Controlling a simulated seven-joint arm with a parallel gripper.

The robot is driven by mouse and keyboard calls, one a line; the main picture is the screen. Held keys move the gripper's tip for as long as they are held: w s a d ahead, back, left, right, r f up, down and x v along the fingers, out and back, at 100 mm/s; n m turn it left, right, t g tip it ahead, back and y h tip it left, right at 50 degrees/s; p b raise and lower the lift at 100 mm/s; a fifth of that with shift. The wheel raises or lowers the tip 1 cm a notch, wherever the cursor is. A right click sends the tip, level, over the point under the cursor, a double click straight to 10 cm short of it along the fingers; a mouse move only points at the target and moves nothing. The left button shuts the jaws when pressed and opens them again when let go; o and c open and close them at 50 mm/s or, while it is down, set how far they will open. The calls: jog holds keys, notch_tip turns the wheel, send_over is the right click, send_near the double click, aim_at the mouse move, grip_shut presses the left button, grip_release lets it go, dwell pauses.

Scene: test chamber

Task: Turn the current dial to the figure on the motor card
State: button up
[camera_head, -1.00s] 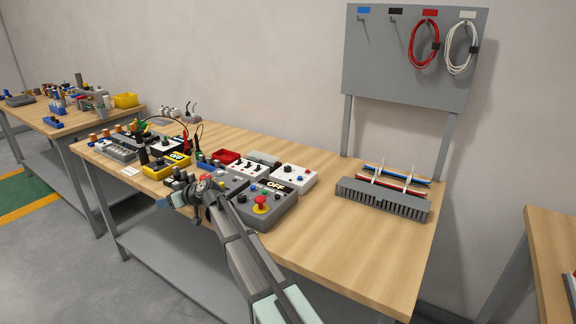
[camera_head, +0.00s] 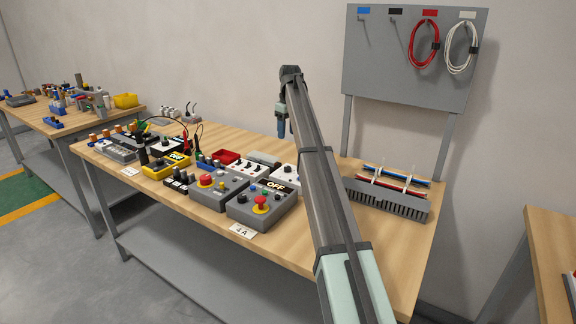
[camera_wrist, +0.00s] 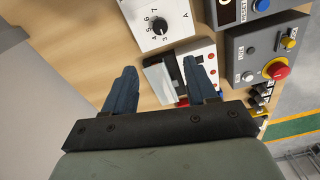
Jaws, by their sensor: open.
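The current dial is a dark knob (camera_wrist: 158,26) on a white box marked A, with figures 3 to 7 around it, in the wrist view. I cannot tell for sure which figure its pointer meets. A white box (camera_head: 284,172), probably the same one, is partly hidden behind my arm in the head view. A white card (camera_head: 242,230) on the bench's front edge appears to read 4 A. My gripper (camera_head: 281,130) is raised above the back of the bench. In the wrist view my gripper (camera_wrist: 160,66) has its fingers apart and empty, with the dial box beyond the fingertips.
A grey box with a red button (camera_head: 262,206) and an OFF display stands in front, beside another grey red-button box (camera_head: 219,188). A yellow meter (camera_head: 167,165) and smaller devices crowd the left. A grey slotted duct (camera_head: 386,200) lies at right. The bench's front right is bare.

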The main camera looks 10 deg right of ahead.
aim_at(288, 167)
jog(key=shift+g, duration=0.3)
jog(key=f, duration=1.4)
jog(key=shift+s+f, duration=0.2)
jog(key=shift+s, duration=0.15)
jog(key=c, duration=1.1)
jog(key=shift+o, duration=0.2)
